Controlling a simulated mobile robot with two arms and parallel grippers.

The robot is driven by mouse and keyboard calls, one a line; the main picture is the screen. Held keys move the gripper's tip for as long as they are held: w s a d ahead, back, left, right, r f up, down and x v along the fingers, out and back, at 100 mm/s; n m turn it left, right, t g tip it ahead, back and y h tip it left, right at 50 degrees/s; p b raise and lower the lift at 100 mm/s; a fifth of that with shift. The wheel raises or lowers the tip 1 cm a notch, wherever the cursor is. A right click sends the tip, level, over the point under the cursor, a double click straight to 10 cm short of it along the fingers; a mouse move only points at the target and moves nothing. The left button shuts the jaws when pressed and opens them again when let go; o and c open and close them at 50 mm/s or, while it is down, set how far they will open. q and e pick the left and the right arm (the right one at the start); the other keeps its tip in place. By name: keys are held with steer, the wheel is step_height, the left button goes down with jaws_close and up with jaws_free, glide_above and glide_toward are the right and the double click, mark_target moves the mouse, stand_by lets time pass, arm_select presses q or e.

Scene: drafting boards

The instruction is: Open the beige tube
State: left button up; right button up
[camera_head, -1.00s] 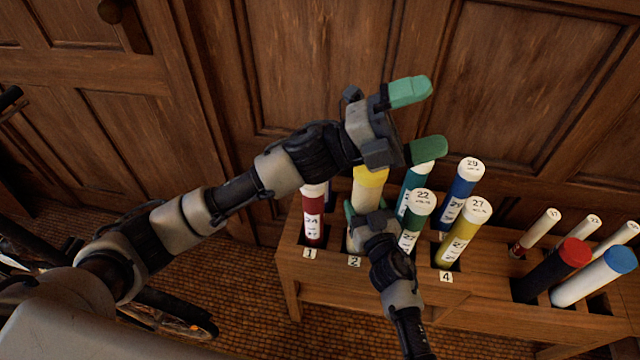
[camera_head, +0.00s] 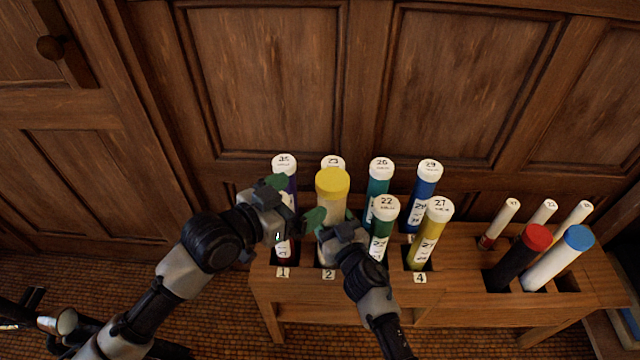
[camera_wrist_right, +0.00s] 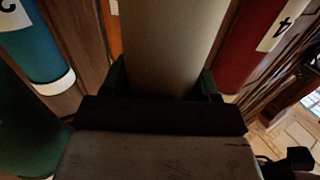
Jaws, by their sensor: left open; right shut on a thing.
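The beige tube (camera_head: 331,209) with a yellow cap (camera_head: 332,182) stands upright in the slot marked 2 of the wooden rack. Its cap is on. My right gripper (camera_head: 335,229) is shut around its body below the cap. The right wrist view shows the beige tube (camera_wrist_right: 170,45) between the green fingers. My left gripper (camera_head: 296,199) is open and empty, just left of the beige tube and below cap height, its fingers pointing toward it. It partly hides the tubes in slot 1.
White-capped tubes stand close around: purple (camera_head: 284,168), teal (camera_head: 380,178), blue (camera_head: 427,190), green (camera_head: 384,222) and yellow (camera_head: 433,230). A black tube with a red cap (camera_head: 537,237) and a white tube with a blue cap (camera_head: 578,238) stand right. Panelled doors are behind the wooden rack (camera_head: 455,285).

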mark_target(333, 178)
arm_select(q)
steer(key=x, duration=0.9)
steer(key=shift+w+d, duration=0.1)
steer(key=shift+w, duration=0.05)
steer(key=c, duration=1.1)
steer(key=shift+r, duration=0.1)
steer(key=shift+r, duration=0.1)
steer(key=shift+r, duration=1)
